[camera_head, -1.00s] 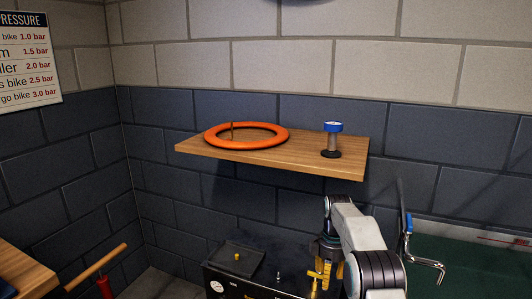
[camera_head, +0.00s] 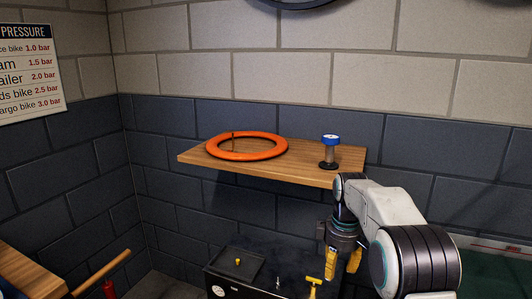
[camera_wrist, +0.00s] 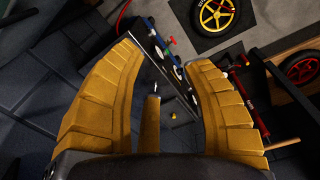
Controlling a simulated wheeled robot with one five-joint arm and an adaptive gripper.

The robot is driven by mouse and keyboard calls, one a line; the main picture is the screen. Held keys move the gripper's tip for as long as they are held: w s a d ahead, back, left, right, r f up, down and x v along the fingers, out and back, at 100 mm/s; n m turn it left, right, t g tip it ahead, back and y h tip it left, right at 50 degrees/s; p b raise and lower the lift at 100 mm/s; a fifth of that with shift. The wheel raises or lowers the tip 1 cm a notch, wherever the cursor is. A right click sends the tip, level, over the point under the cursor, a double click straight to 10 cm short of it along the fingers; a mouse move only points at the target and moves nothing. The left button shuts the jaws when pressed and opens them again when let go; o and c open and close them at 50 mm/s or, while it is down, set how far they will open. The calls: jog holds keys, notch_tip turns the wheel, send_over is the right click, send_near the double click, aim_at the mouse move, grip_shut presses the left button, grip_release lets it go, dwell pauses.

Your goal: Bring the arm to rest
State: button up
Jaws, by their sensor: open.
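My gripper (camera_head: 341,262) hangs pointing down at the end of my white arm, below and in front of the wooden wall shelf. In the wrist view its two yellow fingers (camera_wrist: 160,85) are spread wide apart, with nothing between them. A dark cabinet top lies below it. A yellow T-shaped handle (camera_head: 314,283) stands just left of and below the gripper in the head view. I cannot tell from the picture how far apart they are.
The wooden shelf (camera_head: 310,171) carries an orange ring (camera_head: 246,153) and a blue-topped post (camera_head: 330,152). The dark cabinet (camera_head: 225,284) holds a shallow tray (camera_head: 237,261). A wooden handle (camera_head: 100,273) is at lower left. A green surface (camera_head: 490,270) lies right of my arm.

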jog(key=s+r+m+t+p, duration=0.2)
jog(key=s+r+m+p, duration=0.4)
jog(key=s+r, duration=1)
jog(key=s+m+p, duration=0.3)
jog(key=s+p, duration=0.2)
jog(key=s, duration=1.1)
jog(key=shift+s+a+f+m+t, duration=0.3)
jog(key=shift+f, duration=0.05)
